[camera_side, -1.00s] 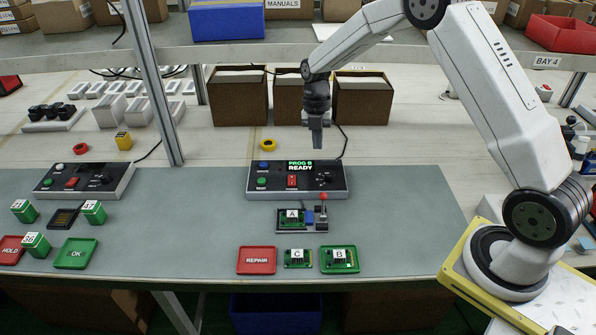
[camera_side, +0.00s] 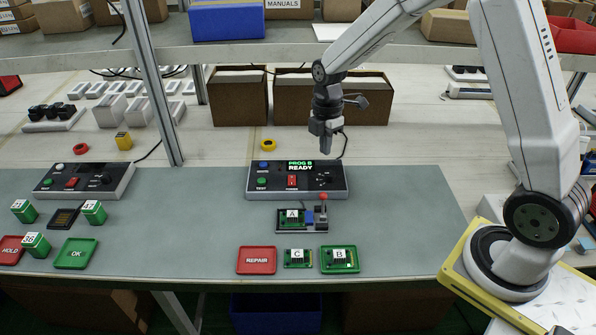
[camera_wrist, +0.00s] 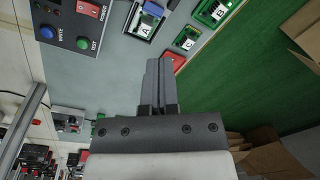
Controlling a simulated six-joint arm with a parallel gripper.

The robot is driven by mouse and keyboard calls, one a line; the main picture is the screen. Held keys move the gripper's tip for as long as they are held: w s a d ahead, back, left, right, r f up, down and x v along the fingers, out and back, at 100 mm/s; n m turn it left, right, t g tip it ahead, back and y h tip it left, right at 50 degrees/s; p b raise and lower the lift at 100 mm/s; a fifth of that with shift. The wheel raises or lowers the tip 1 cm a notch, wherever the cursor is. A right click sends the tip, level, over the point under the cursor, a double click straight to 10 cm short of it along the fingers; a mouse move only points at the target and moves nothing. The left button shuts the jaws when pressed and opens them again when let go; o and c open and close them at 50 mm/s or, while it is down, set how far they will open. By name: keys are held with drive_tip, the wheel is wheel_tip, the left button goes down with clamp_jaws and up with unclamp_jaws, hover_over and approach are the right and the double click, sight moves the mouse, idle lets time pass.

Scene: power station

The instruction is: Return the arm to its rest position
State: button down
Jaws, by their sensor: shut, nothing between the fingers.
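My gripper (camera_side: 325,142) is shut and empty. In the wrist view the shut fingers (camera_wrist: 155,78) point toward the boards. Board A (camera_side: 292,217) sits in the fixture in front of the box. Board C (camera_side: 298,258) lies on the mat. Board B (camera_side: 339,257) lies in a green tray at the front. My gripper touches none of them.
A red REPAIR tray (camera_side: 256,261) lies left of board C. Cardboard boxes (camera_side: 238,97) stand behind my gripper under the shelf (camera_side: 260,54). A metal post (camera_side: 160,90) rises left of them. A second control box (camera_side: 83,181) is at left. The mat's right part is clear.

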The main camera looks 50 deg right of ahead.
drive_tip(key=s+a+r+m+t, duration=0.1)
drive_tip(key=s+a+m, duration=0.1)
drive_tip(key=s+m, duration=0.5)
drive_tip(key=s+a+r+m+t, duration=0.1)
drive_tip(key=s+a+m+t, duration=0.1)
drive_tip(key=s+m, duration=0.5)
drive_tip(key=shift+s+a+m+h, duration=0.2)
drive_tip(key=shift+a+m+h, duration=0.15)
drive_tip(key=shift+m, duration=0.85)
